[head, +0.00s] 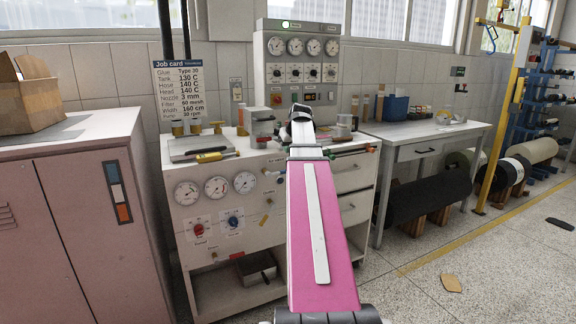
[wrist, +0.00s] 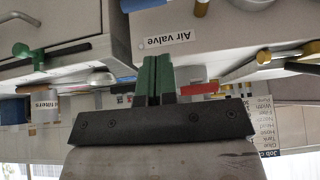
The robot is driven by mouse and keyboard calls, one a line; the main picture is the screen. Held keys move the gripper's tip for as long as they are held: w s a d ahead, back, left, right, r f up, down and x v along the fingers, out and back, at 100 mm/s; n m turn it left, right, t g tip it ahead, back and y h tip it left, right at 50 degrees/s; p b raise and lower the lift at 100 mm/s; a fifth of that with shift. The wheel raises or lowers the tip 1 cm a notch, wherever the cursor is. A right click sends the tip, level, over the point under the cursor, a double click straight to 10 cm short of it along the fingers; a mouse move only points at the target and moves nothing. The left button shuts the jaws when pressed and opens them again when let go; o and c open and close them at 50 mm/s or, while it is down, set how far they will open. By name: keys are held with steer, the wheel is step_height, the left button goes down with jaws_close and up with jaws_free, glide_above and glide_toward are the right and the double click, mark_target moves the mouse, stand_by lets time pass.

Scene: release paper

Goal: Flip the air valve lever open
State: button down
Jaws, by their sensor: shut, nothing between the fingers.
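The "Air valve" label (wrist: 168,40) shows upside down on the pale cart front in the wrist view. A blue piece (wrist: 143,4), cut off by the top edge, lies close to the label; it may be the valve lever, but I cannot tell its position. My gripper (wrist: 155,68) has green fingers, shut together and empty, pointing toward the cart front near the label. They appear apart from the blue piece. In the head view my pink arm covers the right part of the cart (head: 208,262), and the fingers and lever cannot be made out there.
Gauges (head: 217,187) and knobs sit on the cart front. A yellow-handled tool (head: 210,156) lies on top. A control panel (head: 301,72) stands behind. A pink cabinet (head: 60,220) is left, a workbench (head: 425,132) right. Floor (head: 505,265) at right is mostly clear.

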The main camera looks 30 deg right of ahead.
steer(key=shift+s+d+r, duration=0.1)
steer(key=shift+d+r, duration=0.45)
steer(key=shift+r, duration=0.3)
steer(key=shift+d+r, duration=0.55)
steer(key=shift+r, duration=0.25)
glide_above(281, 172)
steer(key=d, duration=0.4)
steer(key=f, duration=0.5)
steer(key=w+f, duration=0.1)
steer(key=f, duration=0.2)
steer(key=shift+a, duration=0.25)
steer(key=shift+s+f, duration=0.2)
steer(key=shift+f, duration=0.95)
steer(key=shift+s+f, duration=0.15)
steer(key=shift+f, duration=0.85)
steer(key=shift+f, duration=0.1)
